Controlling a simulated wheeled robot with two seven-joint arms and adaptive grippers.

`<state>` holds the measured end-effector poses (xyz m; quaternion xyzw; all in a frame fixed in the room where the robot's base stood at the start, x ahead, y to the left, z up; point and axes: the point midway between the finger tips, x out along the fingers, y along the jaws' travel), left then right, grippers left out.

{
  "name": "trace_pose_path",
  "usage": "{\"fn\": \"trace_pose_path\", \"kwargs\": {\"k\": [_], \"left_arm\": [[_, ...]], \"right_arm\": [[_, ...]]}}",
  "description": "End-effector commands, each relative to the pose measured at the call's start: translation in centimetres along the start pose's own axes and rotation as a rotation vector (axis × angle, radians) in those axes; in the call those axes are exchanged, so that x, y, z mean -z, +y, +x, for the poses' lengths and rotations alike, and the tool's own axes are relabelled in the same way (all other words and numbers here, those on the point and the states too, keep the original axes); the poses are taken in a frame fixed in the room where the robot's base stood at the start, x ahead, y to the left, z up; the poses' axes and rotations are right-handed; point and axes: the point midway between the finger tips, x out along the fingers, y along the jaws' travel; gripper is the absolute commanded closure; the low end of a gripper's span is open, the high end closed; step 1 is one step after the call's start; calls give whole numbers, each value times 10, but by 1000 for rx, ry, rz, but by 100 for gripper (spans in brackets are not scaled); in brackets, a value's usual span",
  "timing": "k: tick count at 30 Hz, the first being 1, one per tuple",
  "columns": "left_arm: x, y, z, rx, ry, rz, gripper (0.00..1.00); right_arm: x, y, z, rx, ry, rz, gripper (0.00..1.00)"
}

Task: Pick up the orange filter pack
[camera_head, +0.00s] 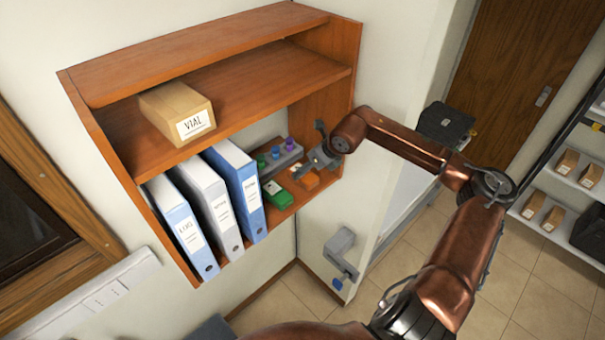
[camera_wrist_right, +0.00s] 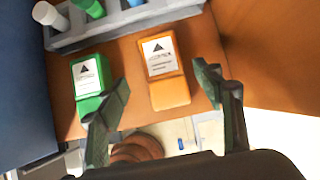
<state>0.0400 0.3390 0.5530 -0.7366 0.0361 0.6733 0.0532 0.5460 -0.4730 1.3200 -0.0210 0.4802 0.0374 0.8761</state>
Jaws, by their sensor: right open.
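The orange filter pack (camera_wrist_right: 170,92) lies on the lower shelf, with a white label on its top. In the head view it shows as a small orange block (camera_head: 309,181) beside my right gripper (camera_head: 322,155). In the wrist view my right gripper (camera_wrist_right: 165,120) is open, its two fingers apart on either side of the orange pack's near end. Nothing is held between the fingers. A green filter pack (camera_wrist_right: 90,82) lies to the left of the orange one, near the left finger. It also shows in the head view (camera_head: 277,195). My left gripper is not seen.
A grey rack (camera_wrist_right: 120,22) with coloured caps stands behind the packs. Blue and white binders (camera_head: 207,205) fill the shelf's left. The wooden shelf unit (camera_head: 345,60) has a side wall close to the right finger. A vial box (camera_head: 170,105) sits on the upper shelf.

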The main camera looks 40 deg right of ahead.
Motion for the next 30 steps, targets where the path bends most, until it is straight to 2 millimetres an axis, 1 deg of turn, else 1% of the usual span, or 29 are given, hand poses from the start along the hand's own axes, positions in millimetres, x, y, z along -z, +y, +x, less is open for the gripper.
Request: {"fn": "trace_pose_path", "kwargs": {"k": [2,5,9,13,16,22,30], "left_arm": [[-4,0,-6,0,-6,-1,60],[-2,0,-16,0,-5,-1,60],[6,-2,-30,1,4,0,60],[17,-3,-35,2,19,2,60],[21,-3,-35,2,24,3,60],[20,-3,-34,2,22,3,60],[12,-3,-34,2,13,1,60]], "right_arm": [[-2,1,5,-3,-1,-1,39],[-1,-1,16,-5,-1,1,39],[2,-5,34,-6,-3,1,39],[3,-6,48,-4,-3,1,39],[4,-6,53,-2,-3,1,39],[5,-7,54,-1,-3,1,39],[5,-7,53,-1,-3,1,58]]}}
